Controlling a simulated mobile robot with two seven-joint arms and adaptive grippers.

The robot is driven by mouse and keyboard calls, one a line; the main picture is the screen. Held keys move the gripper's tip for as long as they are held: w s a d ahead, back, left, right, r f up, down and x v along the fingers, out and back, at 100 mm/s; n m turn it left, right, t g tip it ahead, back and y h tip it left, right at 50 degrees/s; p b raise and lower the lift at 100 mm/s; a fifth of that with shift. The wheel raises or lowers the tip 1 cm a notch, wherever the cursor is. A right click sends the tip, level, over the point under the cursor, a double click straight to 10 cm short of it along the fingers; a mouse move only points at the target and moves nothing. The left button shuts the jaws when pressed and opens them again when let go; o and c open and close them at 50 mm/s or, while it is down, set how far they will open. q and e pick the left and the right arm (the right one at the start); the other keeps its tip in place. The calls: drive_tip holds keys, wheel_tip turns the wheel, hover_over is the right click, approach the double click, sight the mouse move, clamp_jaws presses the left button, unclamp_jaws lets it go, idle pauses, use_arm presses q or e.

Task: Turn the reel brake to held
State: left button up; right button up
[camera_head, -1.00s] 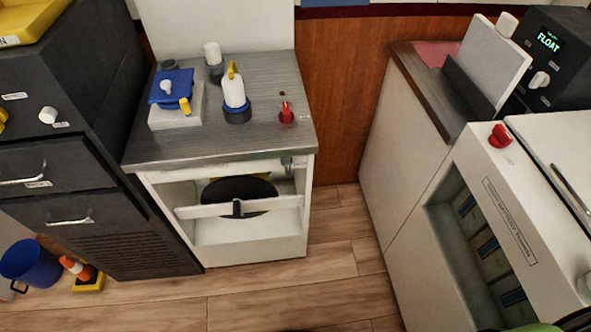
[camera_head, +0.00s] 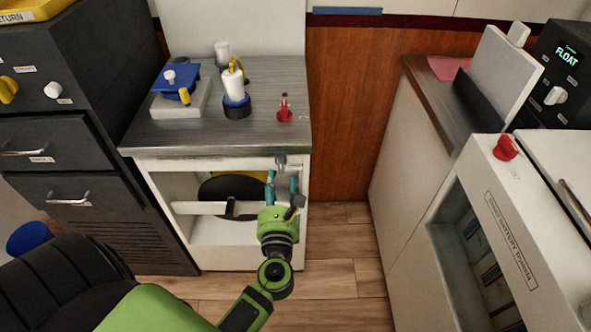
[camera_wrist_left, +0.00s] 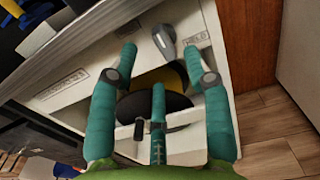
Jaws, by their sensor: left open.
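The cabinet (camera_head: 165,163) has an open front with a dark and yellow reel (camera_head: 225,187) inside. A grey brake lever (camera_head: 281,161) sits at the right end of its top front rail. In the left wrist view the grey lever (camera_wrist_left: 165,40) stands beside a label that seems to read HELD (camera_wrist_left: 194,40). Another label (camera_wrist_left: 65,84) is at the rail's left, too blurred to read. My left gripper (camera_head: 282,184) is open in front of the rail, just below the lever. Its teal fingers (camera_wrist_left: 160,58) are spread, the lever beyond the tips, apparently untouched. My right gripper is out of view.
A white crossbar (camera_head: 190,207) spans the opening, with a dark latch-like piece on it. A red switch (camera_head: 285,114), a white bottle (camera_head: 233,84) and a blue-topped box (camera_head: 178,95) stand on the cabinet top. Dark drawers (camera_head: 60,150) flank the left; floor on the right is clear.

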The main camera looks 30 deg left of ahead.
sight(279, 169)
use_arm(q)
drive_tip(key=p+x, duration=0.1)
drive_tip(key=x, duration=0.5)
drive_tip(key=shift+s, duration=0.1)
drive_tip(key=c, duration=1)
